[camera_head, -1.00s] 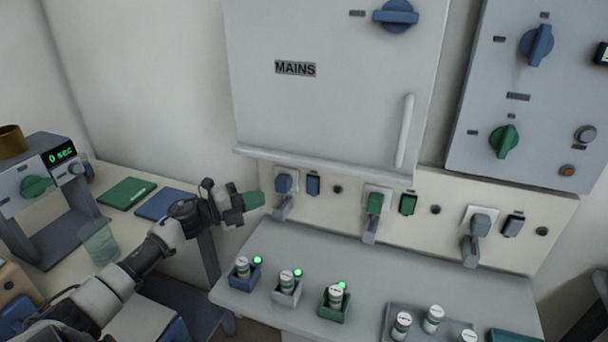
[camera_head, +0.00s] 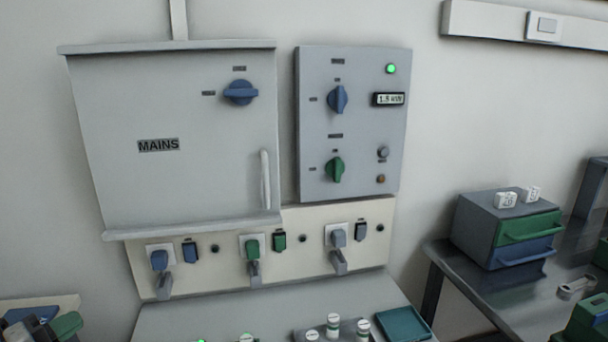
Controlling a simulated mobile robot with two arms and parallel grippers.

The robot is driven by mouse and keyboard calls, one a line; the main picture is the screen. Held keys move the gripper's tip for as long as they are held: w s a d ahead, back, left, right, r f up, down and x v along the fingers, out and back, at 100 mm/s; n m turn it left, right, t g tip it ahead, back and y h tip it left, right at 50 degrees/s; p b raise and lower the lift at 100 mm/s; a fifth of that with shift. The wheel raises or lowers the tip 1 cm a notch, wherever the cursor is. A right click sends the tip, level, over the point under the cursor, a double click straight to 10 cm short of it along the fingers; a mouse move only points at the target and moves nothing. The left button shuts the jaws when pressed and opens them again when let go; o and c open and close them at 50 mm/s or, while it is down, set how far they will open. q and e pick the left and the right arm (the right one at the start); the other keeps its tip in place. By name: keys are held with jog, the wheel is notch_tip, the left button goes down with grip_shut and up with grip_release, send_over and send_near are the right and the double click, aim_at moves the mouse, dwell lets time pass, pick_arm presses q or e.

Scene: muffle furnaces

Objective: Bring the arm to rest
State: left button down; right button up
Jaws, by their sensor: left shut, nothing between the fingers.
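My left gripper (camera_head: 64,325) shows only partly in the bottom left corner, cut off by the picture's lower edge. Its green tip is shut with nothing in it, and it is apart from the panel. The rest of the left arm is out of the picture. My right gripper is not in view. The grey MAINS cabinet (camera_head: 200,180) is on the wall with its door shut and a blue rotary switch (camera_head: 240,92) on it.
A control panel (camera_head: 315,120) has a blue knob, a green knob and a lit green lamp. Plugs sit in a socket strip (camera_head: 295,225). Below is a grey bench (camera_head: 290,298) with white vials (camera_head: 333,325) and a teal tray (camera_head: 404,324). A drawer box (camera_head: 480,215) stands on the right table.

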pick_arm(q)
jog(key=s+d+f+n+g+y, duration=0.4)
jog(key=s+d+f+n+y, duration=0.85)
jog(key=n, duration=0.65)
jog(key=s+d+f+n+g+h, duration=0.35)
jog(key=s+d+g, duration=0.45)
jog(key=s+d, duration=0.6)
notch_tip(320, 180, down, 22)
jog(key=s+a+g+p, duration=0.1)
jog(key=p, duration=0.2)
jog(key=s+a+f+g+p, duration=0.1)
jog(key=s+a+f+p, duration=0.1)
jog(key=s+f, duration=1.2)
jog(key=s+a, duration=0.1)
jog(key=s, duration=0.2)
jog(key=shift+a+g+y+p, duration=0.15)
jog(key=shift+g+y+p, duration=0.15)
jog(key=shift+y, duration=0.1)
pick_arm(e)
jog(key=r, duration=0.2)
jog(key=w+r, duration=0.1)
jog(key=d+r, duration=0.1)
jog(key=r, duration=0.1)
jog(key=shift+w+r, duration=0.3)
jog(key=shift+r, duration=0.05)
